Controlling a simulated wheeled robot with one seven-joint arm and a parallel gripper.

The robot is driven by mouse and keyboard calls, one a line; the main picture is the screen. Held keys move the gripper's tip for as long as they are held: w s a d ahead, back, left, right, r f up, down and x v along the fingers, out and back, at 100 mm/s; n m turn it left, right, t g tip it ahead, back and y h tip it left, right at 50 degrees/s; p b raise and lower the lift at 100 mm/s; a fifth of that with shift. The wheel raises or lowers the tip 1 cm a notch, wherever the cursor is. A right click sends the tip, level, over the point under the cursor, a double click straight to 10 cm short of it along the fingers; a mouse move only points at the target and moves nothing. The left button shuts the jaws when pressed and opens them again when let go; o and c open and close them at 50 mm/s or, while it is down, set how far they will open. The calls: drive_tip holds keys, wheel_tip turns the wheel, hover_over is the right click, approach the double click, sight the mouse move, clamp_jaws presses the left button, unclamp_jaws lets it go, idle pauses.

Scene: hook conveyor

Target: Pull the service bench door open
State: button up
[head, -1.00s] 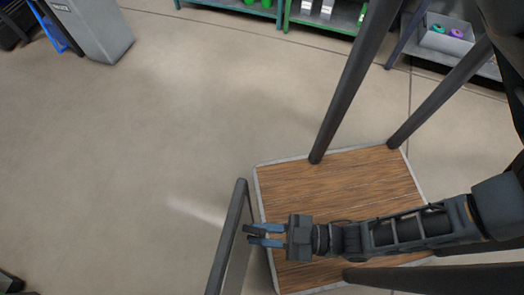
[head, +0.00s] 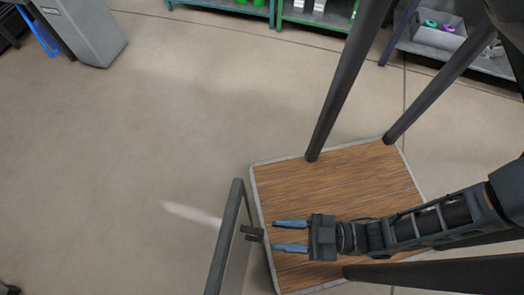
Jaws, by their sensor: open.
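The service bench door (head: 224,235) shows in the head view as a dark, slanting top edge with a thin grey face on its right side. Bare floor shows to the left of it. The bench body is not clearly seen, so I cannot tell how far the door is swung. A short dark handle (head: 252,233) sticks out from its right side. My gripper (head: 291,235) is open and empty, with its two bluish fingers pointing left at the handle. A gap separates the fingertips from the handle.
Clear floor (head: 120,150) spreads to the left and behind. A grey bin-like box (head: 82,30) stands at the upper left. A green shelf (head: 315,20) is at the top, and a shelf with a small grey box (head: 440,32) is at the upper right.

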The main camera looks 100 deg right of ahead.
drive_tip(key=shift+v, duration=1.25)
